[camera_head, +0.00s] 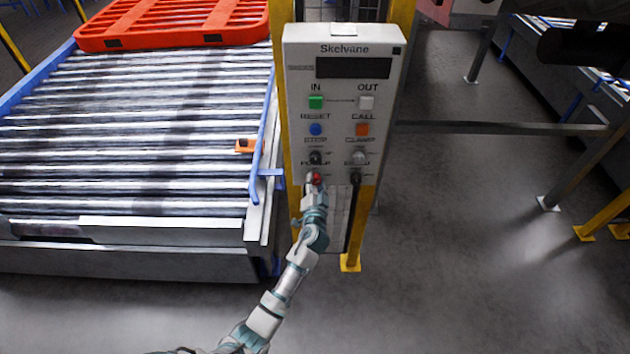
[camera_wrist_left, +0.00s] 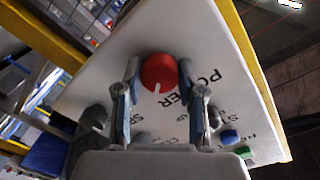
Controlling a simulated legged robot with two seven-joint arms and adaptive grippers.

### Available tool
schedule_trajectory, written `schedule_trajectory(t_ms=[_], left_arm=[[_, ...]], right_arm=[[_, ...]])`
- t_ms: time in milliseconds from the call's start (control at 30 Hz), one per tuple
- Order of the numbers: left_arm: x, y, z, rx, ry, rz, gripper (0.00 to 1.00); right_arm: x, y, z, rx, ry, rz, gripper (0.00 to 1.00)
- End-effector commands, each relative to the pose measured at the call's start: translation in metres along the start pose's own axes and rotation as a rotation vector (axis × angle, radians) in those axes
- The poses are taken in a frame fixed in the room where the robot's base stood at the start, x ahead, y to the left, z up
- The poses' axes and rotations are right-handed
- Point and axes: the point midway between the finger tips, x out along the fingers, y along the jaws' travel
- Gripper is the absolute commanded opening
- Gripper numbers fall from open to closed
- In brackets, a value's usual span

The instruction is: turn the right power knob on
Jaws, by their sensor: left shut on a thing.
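A white control panel (camera_head: 344,50) marked Skelvane stands upright on a yellow-framed post. A red knob (camera_head: 316,178) sits at its lower left, and my left gripper (camera_head: 314,190) reaches it from below. In the left wrist view the round red knob (camera_wrist_left: 160,72) lies between the two fingers of my left gripper (camera_wrist_left: 159,80), beside the word POWER. The gripper is shut on it. A white mark on the knob points toward the gripper's palm, slightly left. A dark knob (camera_head: 356,178) sits to its right on the panel. My right gripper is not in view.
Above the knobs are a dark display (camera_head: 352,67), a green button (camera_head: 316,102), a blue button (camera_head: 316,130) and an orange button (camera_head: 362,130). A roller conveyor (camera_head: 130,130) with a red pallet (camera_head: 175,22) stands at left.

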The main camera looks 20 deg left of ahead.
Motion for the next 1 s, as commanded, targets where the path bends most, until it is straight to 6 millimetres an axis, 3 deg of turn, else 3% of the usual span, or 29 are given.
schedule_trajectory(t_ms=[333,700,1000], left_arm=[[0.000,0.001,-0.002,0.322,-0.010,0.001,0.04],[0.000,0.004,-0.001,0.575,-0.021,0.000,0.04],[0.000,0.006,0.000,0.663,-0.025,0.002,0.04]], right_arm=[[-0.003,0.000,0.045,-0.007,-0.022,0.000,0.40],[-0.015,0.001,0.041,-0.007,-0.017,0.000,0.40],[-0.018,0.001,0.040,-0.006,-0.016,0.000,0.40]])
